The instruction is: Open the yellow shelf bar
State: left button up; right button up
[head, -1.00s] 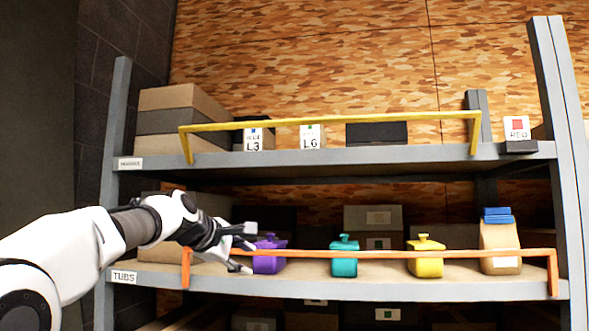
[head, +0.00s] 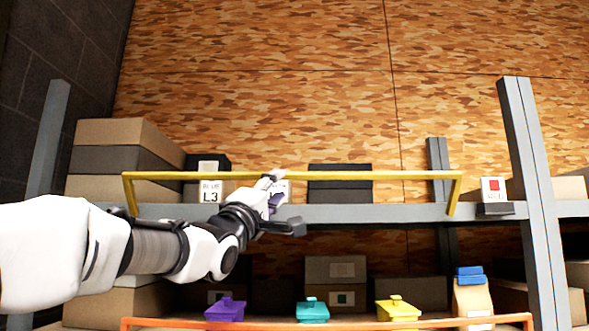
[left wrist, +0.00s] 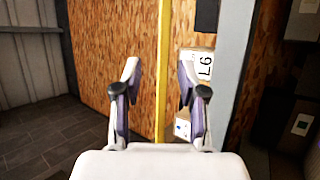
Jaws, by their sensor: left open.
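The yellow shelf bar (head: 375,176) runs across the front of the upper shelf (head: 390,212), with short end arms bent down at its left and right ends. It is raised above the shelf's front edge. My left gripper (head: 285,203) is open at the bar, left of its middle. One fingertip overlaps the bar in the head view and the other is lower, in front of the shelf edge. In the left wrist view the yellow bar (left wrist: 162,40) passes between the two open fingers (left wrist: 159,72); contact cannot be told. My right gripper is out of view.
An orange bar (head: 350,323) crosses the lower shelf, before purple (head: 225,310), teal (head: 312,312) and yellow (head: 397,310) tubs. Labelled boxes, including L3 (head: 211,192), stand behind the yellow bar. A grey post (head: 530,190) rises at right.

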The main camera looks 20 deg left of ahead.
aim_at(290, 178)
pick_arm(q)
jog(key=p+x, duration=0.1)
jog(key=x, duration=0.1)
jog(key=p+x, duration=0.1)
jog(key=x, duration=0.1)
jog(key=p+x, duration=0.1)
jog(key=x, duration=0.2)
jog(key=shift+w+a+f+p, duration=0.15)
jog(key=shift+f+p, duration=0.1)
jog(key=shift+p, duration=0.15)
grip_shut()
jog(key=shift+f, duration=0.1)
